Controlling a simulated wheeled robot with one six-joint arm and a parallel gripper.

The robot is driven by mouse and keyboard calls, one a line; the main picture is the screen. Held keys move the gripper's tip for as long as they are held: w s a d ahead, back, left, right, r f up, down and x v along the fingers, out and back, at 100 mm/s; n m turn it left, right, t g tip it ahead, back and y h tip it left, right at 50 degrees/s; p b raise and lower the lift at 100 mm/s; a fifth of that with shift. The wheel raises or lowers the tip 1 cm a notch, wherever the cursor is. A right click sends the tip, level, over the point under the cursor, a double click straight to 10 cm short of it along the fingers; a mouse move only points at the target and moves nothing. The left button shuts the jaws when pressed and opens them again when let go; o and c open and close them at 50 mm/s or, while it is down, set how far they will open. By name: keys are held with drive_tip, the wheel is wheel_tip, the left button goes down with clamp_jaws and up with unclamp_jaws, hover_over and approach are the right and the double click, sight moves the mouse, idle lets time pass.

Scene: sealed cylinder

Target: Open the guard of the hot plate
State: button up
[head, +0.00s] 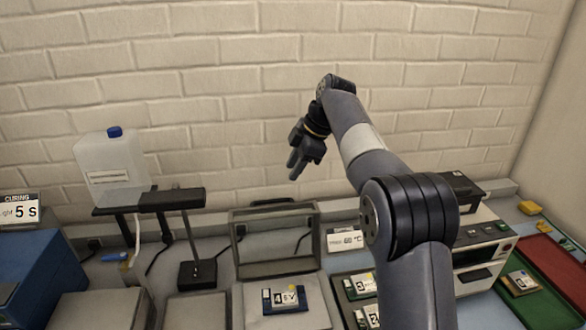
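A dark-framed guard (233,243) with a see-through panel stands on the bench in the lower middle of the head view, in front of the brick wall. A sign reading about 60 °C (345,241) is just right of it. The hot plate surface is not clearly distinguishable; I cannot tell the guard's exact hinge position. My gripper (294,172) hangs in the air above the guard, fingers pointing down, apart from it. The fingers are small and seen from the side, so their opening is unclear. I see nothing held.
A grey block (250,313) with a blue board (284,298) stands in front of the guard. A black lamp-like stand (197,272) and a white jug (112,172) are at left. An oven-like box (484,245) and red tray (552,268) are at right.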

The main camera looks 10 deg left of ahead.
drive_tip(key=shift+a+f+m, duration=0.1)
drive_tip(key=shift+a+m, duration=0.05)
drive_tip(key=shift+m, duration=0.25)
drive_tip(key=c, duration=0.3)
drive_tip(key=shift+s+a+f+m+h, duration=0.2)
drive_tip(key=shift+a+m+h, duration=0.25)
drive_tip(key=shift+m, duration=0.65)
drive_tip(key=c, duration=0.3)
drive_tip(key=m, duration=0.1)
drive_tip(key=a+m+h, duration=0.1)
drive_tip(key=m, duration=0.1)
drive_tip(key=s+a+m, duration=0.1)
drive_tip(key=m, duration=0.1)
drive_tip(key=shift+f, duration=0.25)
clamp_jaws()
drive_tip(key=a+f+m+t+h+p, duration=0.1)
drive_tip(key=a+f+m+h, duration=0.1)
drive_tip(key=f+m, duration=0.8)
drive_tip(key=shift+a+p, duration=0.4)
drive_tip(key=shift+a, duration=0.35)
